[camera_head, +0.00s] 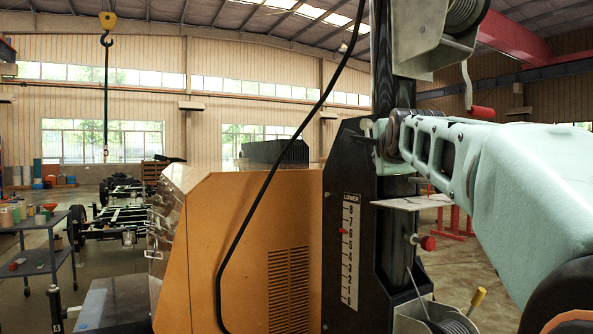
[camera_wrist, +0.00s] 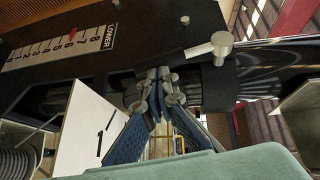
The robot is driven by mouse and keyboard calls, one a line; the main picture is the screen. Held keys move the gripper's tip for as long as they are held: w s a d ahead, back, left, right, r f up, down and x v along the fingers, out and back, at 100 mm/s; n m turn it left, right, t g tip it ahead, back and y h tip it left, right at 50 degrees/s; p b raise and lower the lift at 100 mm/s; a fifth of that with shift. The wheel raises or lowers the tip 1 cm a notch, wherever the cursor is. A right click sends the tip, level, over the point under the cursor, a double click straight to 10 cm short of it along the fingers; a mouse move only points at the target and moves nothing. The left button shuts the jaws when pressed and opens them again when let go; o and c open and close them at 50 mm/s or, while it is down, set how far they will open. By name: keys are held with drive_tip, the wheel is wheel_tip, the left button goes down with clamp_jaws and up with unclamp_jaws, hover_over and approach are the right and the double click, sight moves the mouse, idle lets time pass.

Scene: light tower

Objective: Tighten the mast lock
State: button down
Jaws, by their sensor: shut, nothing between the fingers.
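The black mast (camera_head: 388,235) stands upright beside the orange housing, with a numbered scale plate marked LOWER (camera_head: 350,250) on the black panel to its left. In the wrist view a dark lever with a silver round end (camera_wrist: 221,45) crosses the collar on the mast; it looks like the mast lock. My gripper (camera_wrist: 158,92) is shut and empty, its fingertips just below the lever in the picture. I cannot tell whether they touch it. In the head view my arm reaches in from the right and hides most of the gripper and lock.
A winch with a red-handled crank (camera_head: 482,112) is above my arm; another with a yellow handle (camera_head: 478,298) is below. A red knob (camera_head: 427,243) sticks out from the mast. A black cable (camera_head: 262,190) hangs across the orange housing (camera_head: 270,215).

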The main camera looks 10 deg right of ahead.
drive_tip(key=shift+w+a+f, duration=0.2)
drive_tip(key=shift+f, duration=0.2)
drive_tip(key=shift+w+a+b, duration=0.15)
drive_tip(key=shift+w+b, duration=0.3)
drive_tip(key=shift+b, duration=0.3)
drive_tip(key=shift+w+f, duration=0.1)
